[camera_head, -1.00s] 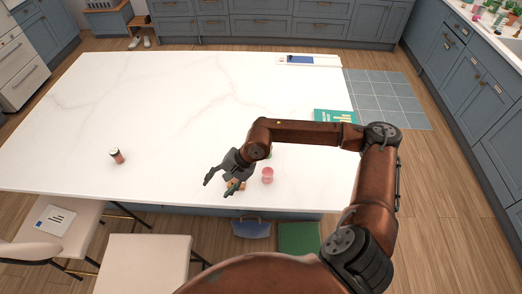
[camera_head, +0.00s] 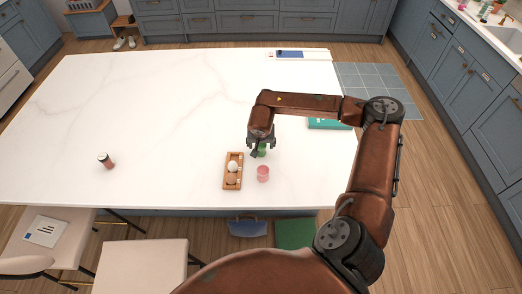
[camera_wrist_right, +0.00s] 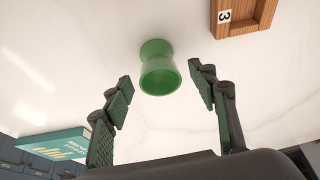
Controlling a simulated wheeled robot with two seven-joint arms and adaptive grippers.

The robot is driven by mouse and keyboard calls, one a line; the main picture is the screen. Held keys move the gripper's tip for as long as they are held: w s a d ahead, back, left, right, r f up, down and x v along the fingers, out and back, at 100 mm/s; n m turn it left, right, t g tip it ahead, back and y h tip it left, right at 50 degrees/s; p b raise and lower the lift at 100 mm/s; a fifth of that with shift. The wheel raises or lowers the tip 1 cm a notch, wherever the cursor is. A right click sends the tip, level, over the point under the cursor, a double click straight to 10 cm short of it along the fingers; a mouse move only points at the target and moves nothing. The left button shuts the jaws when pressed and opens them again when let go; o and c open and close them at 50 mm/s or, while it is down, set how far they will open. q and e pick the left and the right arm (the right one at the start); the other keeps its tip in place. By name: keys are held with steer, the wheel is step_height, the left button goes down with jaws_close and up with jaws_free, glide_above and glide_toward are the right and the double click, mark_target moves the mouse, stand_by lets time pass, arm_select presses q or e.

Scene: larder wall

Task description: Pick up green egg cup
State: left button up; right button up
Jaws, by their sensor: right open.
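The green egg cup (camera_wrist_right: 158,70) stands on the white table in the right wrist view, between and just beyond the fingertips. In the head view only part of the green egg cup (camera_head: 262,151) shows beneath my right gripper (camera_head: 262,150). In the right wrist view my right gripper (camera_wrist_right: 160,88) is open, one finger on each side of the cup and apart from it. My left gripper is not in view.
A wooden tray (camera_head: 226,184) with egg-like items lies left of the cup; its numbered corner (camera_wrist_right: 262,18) shows in the wrist view. A pink cup (camera_head: 263,174) stands in front. A teal book (camera_head: 330,124) lies right. A small jar (camera_head: 106,161) stands far left.

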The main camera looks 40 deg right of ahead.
steer(key=shift+w+d+f, duration=0.1)
steer(key=shift+w+f, duration=0.05)
steer(key=shift+f, duration=0.3)
steer(key=c, duration=1.3)
